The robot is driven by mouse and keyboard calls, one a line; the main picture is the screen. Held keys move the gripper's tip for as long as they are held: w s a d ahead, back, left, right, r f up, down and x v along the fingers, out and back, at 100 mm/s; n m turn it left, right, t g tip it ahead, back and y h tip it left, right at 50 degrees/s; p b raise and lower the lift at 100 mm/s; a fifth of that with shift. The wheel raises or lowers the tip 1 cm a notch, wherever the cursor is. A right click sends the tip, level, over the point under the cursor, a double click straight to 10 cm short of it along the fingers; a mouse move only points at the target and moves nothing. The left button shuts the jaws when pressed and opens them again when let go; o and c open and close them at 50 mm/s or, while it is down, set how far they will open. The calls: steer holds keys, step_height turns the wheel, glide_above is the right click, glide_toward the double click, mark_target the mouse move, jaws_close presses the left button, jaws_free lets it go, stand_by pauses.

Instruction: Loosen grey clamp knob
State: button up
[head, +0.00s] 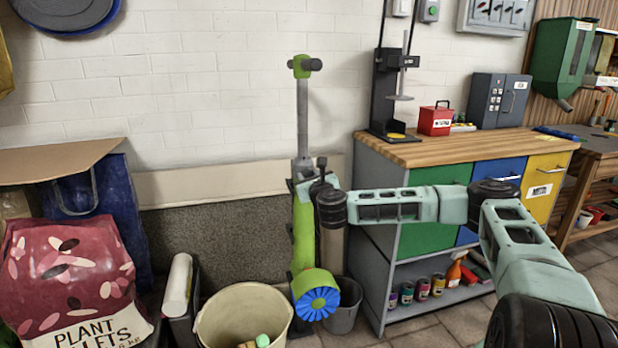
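A tall green and grey tool (303,228) stands upright by the wall, with a grey shaft, a green head with a dark grey round end at the top, and a blue ribbed wheel at its foot. A grey collar (302,167) sits where the shaft meets the green body. I cannot tell whether this is the grey clamp knob; the knob may be hidden behind my wrist. My gripper (320,178) is at the collar's right, close to the tool. Its dark parts overlap the tool here, so contact and finger opening cannot be made out.
A beige bucket (222,318) and a grey bin (345,312) stand near the tool's foot. A plant pellets bag (65,280) is at the left. A wood-topped workbench (470,148) is close on the right, behind my arm. The wall above the tool is clear.

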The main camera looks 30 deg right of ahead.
steer(key=shift+n, duration=0.4)
steer(key=n+p, duration=0.2)
steer(key=n, duration=0.3)
steer(key=shift+r+n, duration=0.1)
steer(key=shift+n, duration=0.2)
steer(key=n, duration=0.3)
steer(key=shift+a+n+p, duration=0.1)
steer(key=shift+n+p, duration=0.25)
steer(key=shift+n, duration=0.05)
steer(key=n, duration=0.3)
steer(key=shift+n, duration=0.3)
steer(key=n, duration=0.5)
steer(key=shift+f, duration=0.2)
steer(key=n+b, duration=0.1)
steer(key=n, duration=0.4)
steer(key=shift+b, duration=0.35)
